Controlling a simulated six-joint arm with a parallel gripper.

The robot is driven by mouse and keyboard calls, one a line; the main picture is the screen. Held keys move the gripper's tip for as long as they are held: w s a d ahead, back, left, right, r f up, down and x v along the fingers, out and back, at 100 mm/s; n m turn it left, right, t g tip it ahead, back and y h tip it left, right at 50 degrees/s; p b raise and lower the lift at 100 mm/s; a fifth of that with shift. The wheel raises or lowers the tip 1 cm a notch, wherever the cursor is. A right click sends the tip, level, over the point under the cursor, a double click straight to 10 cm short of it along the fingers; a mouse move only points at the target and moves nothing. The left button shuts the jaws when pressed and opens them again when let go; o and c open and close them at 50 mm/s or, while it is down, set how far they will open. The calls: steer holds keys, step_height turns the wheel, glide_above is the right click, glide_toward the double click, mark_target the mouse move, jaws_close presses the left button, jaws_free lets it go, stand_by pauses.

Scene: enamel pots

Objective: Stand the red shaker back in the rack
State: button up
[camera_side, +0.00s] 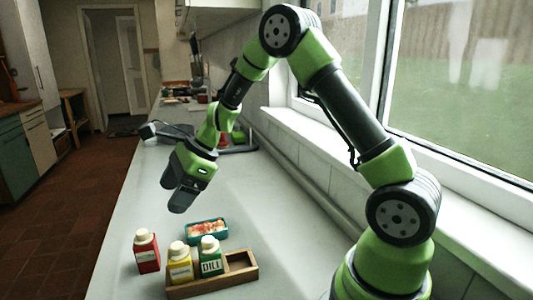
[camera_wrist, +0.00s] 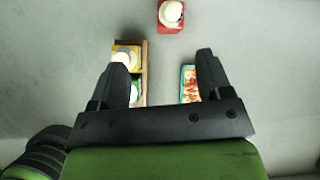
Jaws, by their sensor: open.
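The red shaker (camera_side: 146,252) with a cream cap stands upright on the counter, left of the rack and apart from it. In the wrist view the red shaker (camera_wrist: 171,15) is at the top edge, beyond my fingertips. The wooden rack (camera_side: 214,286) holds a yellow shaker (camera_side: 180,264) and a green shaker labelled DILL (camera_side: 210,257); its right compartment is empty. My gripper (camera_side: 175,202) is open and empty, above the counter behind the shakers. In the wrist view my gripper (camera_wrist: 161,66) partly covers the rack (camera_wrist: 144,62).
A teal tin (camera_side: 206,231) with orange and red contents lies behind the rack; it also shows in the wrist view (camera_wrist: 188,84). A window and sill (camera_side: 330,165) run along the right. The counter left of the tin is bare.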

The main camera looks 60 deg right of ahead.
steer(key=s+a+r+n, duration=0.2)
steer(key=s+r+n, duration=0.3)
steer(key=r, duration=0.3)
steer(key=s+r+n+t+h, duration=0.1)
steer(key=s+r+n, duration=0.2)
steer(key=s+n, duration=0.4)
steer(key=s+a+r+n+t+h, duration=0.1)
steer(key=s+r+n+h, duration=0.1)
steer(key=s+n, duration=0.6)
steer(key=s+r, duration=0.1)
steer(key=s, duration=0.3)
steer(key=shift+r, duration=0.1)
